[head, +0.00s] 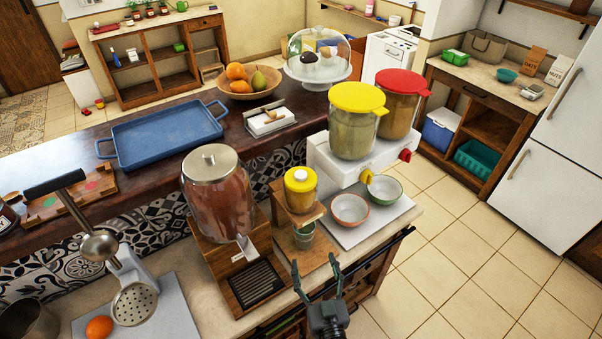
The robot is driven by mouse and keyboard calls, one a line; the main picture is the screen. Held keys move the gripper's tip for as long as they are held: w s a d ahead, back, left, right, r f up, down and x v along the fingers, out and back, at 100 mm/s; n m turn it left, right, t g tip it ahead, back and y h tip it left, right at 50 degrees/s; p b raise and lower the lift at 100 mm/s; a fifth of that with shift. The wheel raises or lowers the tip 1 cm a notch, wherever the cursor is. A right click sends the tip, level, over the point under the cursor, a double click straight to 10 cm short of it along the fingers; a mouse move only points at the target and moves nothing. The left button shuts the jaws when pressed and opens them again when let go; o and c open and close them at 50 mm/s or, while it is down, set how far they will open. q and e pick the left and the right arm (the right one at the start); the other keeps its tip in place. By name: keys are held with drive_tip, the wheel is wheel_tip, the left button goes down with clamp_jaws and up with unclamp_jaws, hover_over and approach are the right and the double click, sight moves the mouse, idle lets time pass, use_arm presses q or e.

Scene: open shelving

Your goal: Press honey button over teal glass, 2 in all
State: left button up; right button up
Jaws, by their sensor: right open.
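A small honey dispenser (301,198) with a yellow top and amber contents stands on a wooden stand in the middle of the counter. My left gripper is not in view.
A large drink dispenser (216,192) stands left of the honey stand. Right of it are a white double dispenser (331,165) with yellow and red lids, and two bowls (350,208) on a grey tray. A metal juicer (135,290) and an orange (99,327) are at lower left.

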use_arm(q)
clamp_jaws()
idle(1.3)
